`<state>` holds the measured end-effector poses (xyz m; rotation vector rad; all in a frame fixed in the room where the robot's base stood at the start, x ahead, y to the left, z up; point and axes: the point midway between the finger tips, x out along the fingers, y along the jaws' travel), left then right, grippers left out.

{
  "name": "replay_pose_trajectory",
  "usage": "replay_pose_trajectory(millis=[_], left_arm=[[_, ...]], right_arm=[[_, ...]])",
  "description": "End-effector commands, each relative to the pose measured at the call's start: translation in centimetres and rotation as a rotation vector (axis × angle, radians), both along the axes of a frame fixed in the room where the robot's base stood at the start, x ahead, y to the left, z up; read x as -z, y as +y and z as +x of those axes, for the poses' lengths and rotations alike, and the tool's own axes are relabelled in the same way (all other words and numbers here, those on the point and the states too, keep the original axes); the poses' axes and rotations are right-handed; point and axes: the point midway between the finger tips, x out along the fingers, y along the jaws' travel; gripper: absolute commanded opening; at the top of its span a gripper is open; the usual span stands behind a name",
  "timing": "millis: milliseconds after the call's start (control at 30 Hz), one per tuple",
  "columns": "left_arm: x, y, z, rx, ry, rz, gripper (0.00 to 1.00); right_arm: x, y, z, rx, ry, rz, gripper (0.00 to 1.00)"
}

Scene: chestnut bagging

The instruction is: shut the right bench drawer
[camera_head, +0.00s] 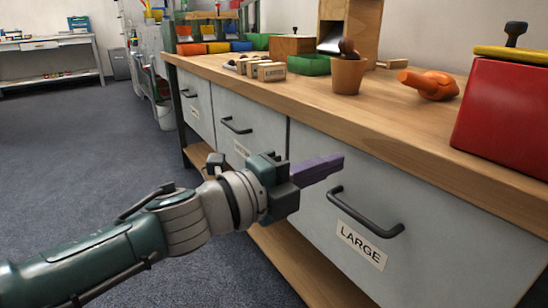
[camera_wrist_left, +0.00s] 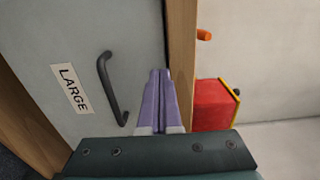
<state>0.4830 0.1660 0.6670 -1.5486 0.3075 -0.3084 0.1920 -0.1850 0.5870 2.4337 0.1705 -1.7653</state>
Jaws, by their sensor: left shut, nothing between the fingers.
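The right bench drawer (camera_head: 440,240) has a grey front with a dark bar handle (camera_head: 365,215) and a LARGE label (camera_head: 361,245). Its front looks about flush with the drawer beside it, under the bench top. It also fills the left of the left wrist view (camera_wrist_left: 110,30), handle and label included. My left gripper (camera_head: 338,160) has its purple fingers together and empty. They are in front of the upper part of this drawer, above and left of the handle in the head view. I cannot tell whether they touch the front. My right gripper is in neither view.
The wooden bench top (camera_head: 300,97) overhangs the drawers and carries a red box (camera_head: 500,110), an orange object (camera_head: 428,84), a brown pot (camera_head: 347,76) and a green tray (camera_head: 309,65). A wooden lower shelf (camera_head: 305,270) runs below. Open carpet (camera_head: 90,150) lies left.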

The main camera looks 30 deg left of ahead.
Motion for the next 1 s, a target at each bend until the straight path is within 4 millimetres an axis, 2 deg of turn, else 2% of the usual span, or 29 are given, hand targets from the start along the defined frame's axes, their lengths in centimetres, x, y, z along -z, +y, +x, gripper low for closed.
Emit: replay_pose_trajectory(millis=[367,467,800,1000], left_arm=[[0.0,0.1,-0.3,0.0,0.001,-0.001,0.0],[-0.1,0.6,-1.4,-0.002,0.004,-0.001,0.0],[-0.1,3.2,-7.6,-0.002,0.004,0.001,0.0],[0.0,3.8,-9.2,0.0,0.002,0.001,0.0]], right_arm=[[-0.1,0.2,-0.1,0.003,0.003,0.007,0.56],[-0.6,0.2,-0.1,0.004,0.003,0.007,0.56],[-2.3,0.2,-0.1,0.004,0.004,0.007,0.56],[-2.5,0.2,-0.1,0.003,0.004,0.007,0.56]])
